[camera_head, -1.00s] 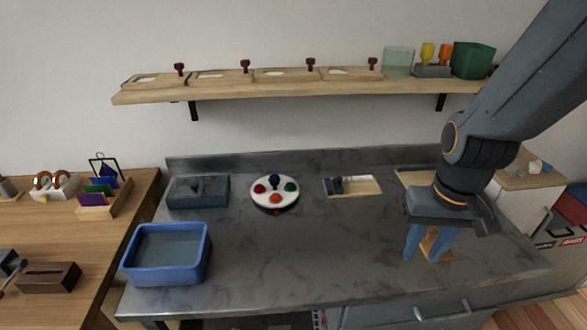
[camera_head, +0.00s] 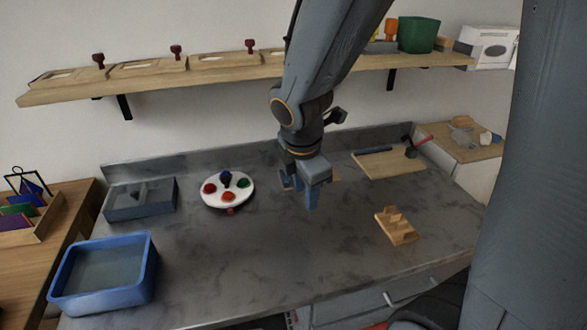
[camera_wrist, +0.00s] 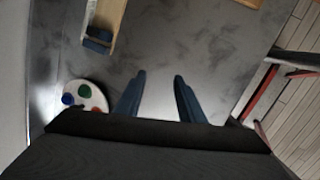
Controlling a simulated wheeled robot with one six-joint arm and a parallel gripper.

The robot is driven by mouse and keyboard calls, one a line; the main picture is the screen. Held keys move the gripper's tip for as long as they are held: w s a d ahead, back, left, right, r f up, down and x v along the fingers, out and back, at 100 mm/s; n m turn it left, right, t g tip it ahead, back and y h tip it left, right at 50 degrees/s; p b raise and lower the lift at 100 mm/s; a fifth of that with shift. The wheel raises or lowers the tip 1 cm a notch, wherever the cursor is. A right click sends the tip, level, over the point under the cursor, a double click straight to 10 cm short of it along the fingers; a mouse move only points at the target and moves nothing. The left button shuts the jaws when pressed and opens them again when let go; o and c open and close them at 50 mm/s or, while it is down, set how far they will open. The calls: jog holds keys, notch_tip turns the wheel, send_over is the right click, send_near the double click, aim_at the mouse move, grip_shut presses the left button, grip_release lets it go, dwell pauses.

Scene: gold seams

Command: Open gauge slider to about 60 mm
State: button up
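A light wooden gauge board with a dark blue slider block (camera_wrist: 98,38) shows at the upper left of the wrist view. The block sits near the board's lower end, and the board runs out of the top of the picture. In the head view the gauge (camera_head: 333,181) is mostly hidden behind my gripper (camera_head: 313,197); only small bits of it show. In the wrist view my gripper (camera_wrist: 160,76) has its two blue fingers apart with bare counter between them. It is open, empty and apart from the slider. The slider's opening cannot be read.
A round white tray (camera_head: 228,203) with coloured knobs lies left of my gripper. A blue basin (camera_head: 152,275) and a grey box (camera_head: 140,198) stand farther left. A stepped wooden block (camera_head: 396,228) and a wooden board (camera_head: 388,166) lie right. The front middle counter is clear.

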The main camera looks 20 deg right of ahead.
jog(key=w+f+n, duration=0.1)
jog(key=w+n, duration=0.2)
jog(key=w, duration=0.2)
jog(key=w+d+f+n, duration=0.1)
jog(key=w+n, duration=0.3)
jog(key=w, duration=0.2)
jog(key=w+d+f+n+t, duration=0.1)
jog(key=w+n, duration=0.3)
jog(key=w, duration=0.2)
jog(key=shift+f, duration=0.4)
jog(key=shift+w+d+f, duration=0.15)
jog(key=shift+w+f, duration=0.1)
jog(key=shift+f, duration=0.35)
grip_shut()
